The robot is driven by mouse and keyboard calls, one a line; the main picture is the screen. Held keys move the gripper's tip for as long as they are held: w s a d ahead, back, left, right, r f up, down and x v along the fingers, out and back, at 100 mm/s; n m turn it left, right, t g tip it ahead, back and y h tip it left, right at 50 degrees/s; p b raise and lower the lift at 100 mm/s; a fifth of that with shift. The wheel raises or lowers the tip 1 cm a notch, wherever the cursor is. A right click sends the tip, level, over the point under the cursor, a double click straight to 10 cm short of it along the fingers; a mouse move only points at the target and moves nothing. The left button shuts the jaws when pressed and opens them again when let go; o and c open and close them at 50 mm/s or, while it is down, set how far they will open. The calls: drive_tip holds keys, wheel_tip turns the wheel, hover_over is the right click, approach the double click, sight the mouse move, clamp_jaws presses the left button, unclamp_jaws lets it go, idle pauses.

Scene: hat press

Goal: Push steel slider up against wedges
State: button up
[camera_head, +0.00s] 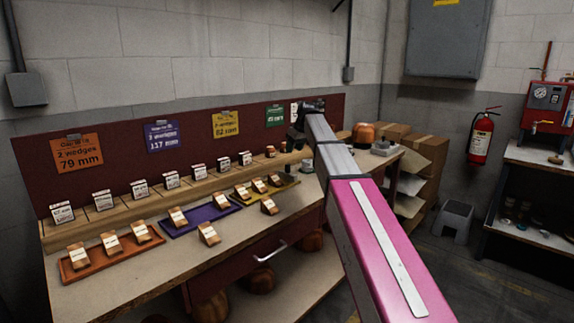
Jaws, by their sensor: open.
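Wooden wedges with pale labels sit on the bench (160,275). Several are on or beside an orange tray (72,275), such as this wedge (110,245). Others are on or near a purple tray (190,224) and a yellow tray (246,200). My gripper (294,141) is at the far end of my arm, over the bench's far right part. It is small and dark, open, with its fingers hard to make out. A small grey metal piece (307,166) lies just below it; I cannot tell whether this is the steel slider.
A wooden ledge (105,218) with several small white cards runs along the red backboard (30,165). Signs hang on it, including an orange one reading 2 wedges, 79 mm (77,153).

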sight(288, 165)
drive_tip(key=shift+n, duration=0.3)
drive_tip(key=x, duration=1)
drive_tip(key=shift+w+f, duration=0.15)
drive_tip(key=shift+f, duration=0.1)
drive_tip(key=c, duration=0.8)
